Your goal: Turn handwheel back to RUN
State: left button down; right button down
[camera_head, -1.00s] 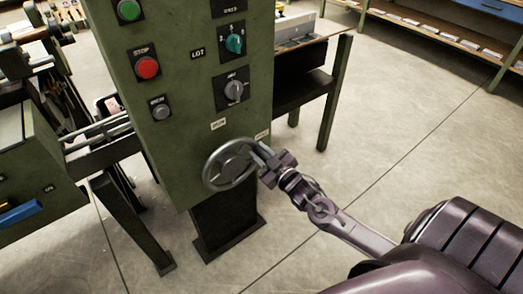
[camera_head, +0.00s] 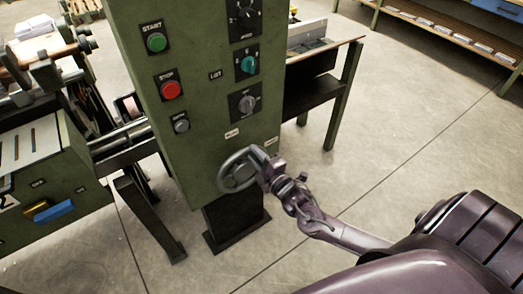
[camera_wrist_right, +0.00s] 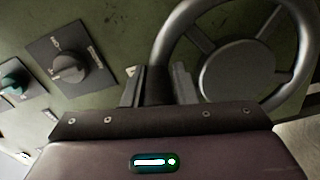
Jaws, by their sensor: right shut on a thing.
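The grey metal handwheel (camera_head: 238,171) is on the lower front of the green machine cabinet. It has a rim, spokes and a round hub, and fills the upper right of the right wrist view (camera_wrist_right: 237,72). My right gripper (camera_head: 262,166) is at the right side of the wheel's rim. My left gripper is not in view.
Above the wheel, the green cabinet (camera_head: 200,110) carries a green START button (camera_head: 156,42), a red STOP button (camera_head: 172,89), a teal knob (camera_head: 247,64) and a grey knob (camera_head: 247,103). A table (camera_head: 325,82) stands behind right. Open floor lies to the right.

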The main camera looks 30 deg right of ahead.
jog(key=a+n, duration=0.1)
jog(key=a+r+n+p, duration=0.1)
jog(key=n, duration=0.1)
jog(key=shift+r, duration=0.1)
jog(key=shift+a+p, duration=0.45)
jog(key=shift+a, duration=0.25)
jog(key=c, duration=1.2)
grip_release()
jog(key=shift+a, duration=0.1)
jog(key=shift+c, duration=0.2)
jog(key=shift+s+f, duration=0.15)
jog(key=shift+f, duration=0.05)
send_near(242, 155)
jog(key=shift+f, duration=0.1)
